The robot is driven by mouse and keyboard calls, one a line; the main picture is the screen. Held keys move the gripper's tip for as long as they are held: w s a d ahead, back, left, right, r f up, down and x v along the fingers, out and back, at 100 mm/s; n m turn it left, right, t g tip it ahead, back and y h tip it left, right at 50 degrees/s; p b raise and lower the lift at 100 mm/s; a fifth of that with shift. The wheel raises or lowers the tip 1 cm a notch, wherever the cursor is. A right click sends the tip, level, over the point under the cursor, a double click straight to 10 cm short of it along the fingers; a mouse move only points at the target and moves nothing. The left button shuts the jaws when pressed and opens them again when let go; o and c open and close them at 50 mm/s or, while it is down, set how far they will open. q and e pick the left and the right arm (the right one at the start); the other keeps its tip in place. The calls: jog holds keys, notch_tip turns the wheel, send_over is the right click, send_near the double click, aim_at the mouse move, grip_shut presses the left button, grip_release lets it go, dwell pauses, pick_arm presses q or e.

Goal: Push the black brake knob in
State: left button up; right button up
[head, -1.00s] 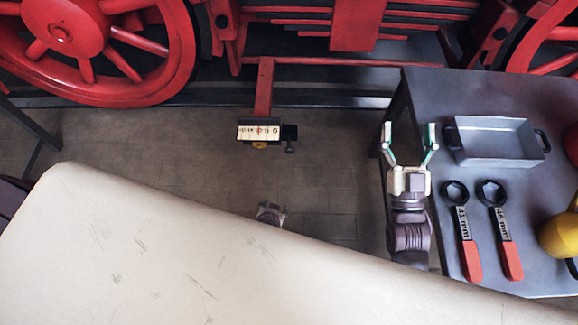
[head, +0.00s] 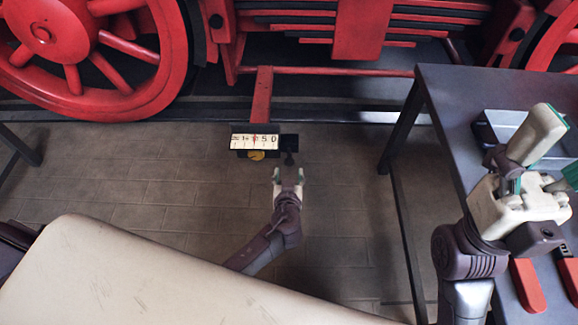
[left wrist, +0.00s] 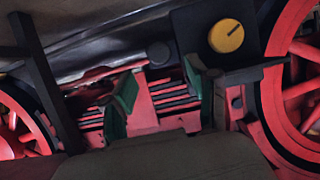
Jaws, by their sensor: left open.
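The black brake knob (head: 289,158) sticks out below a black block beside the scale plate, under the red locomotive frame. In the left wrist view a dark round knob (left wrist: 159,52) shows between the fingers, beyond their tips. My left gripper (head: 289,174) is open and empty, just in front of the knob with its fingers pointing at it. A small gap seems to remain, though contact is hard to judge. Its green-padded fingers also show in the left wrist view (left wrist: 160,88). My right gripper (head: 558,150) is open over the table at the right, partly hiding a tray.
A scale plate (head: 254,142) with a yellow dial (head: 256,155) sits directly left of the knob. Red wheels (head: 75,45) stand behind. The dark table (head: 440,105) at right carries a grey tray (head: 497,122) and red-handled wrenches (head: 527,285). The brick floor is clear.

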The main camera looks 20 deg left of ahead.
aim_at(289, 163)
pick_arm(q)
jog(key=b+x, duration=0.1)
jog(key=x, duration=0.5)
jog(key=shift+w+f+b, duration=0.1)
jog(key=shift+w+b, duration=0.05)
jog(key=shift+b, duration=0.2)
jog(key=shift+c, duration=0.2)
grip_shut()
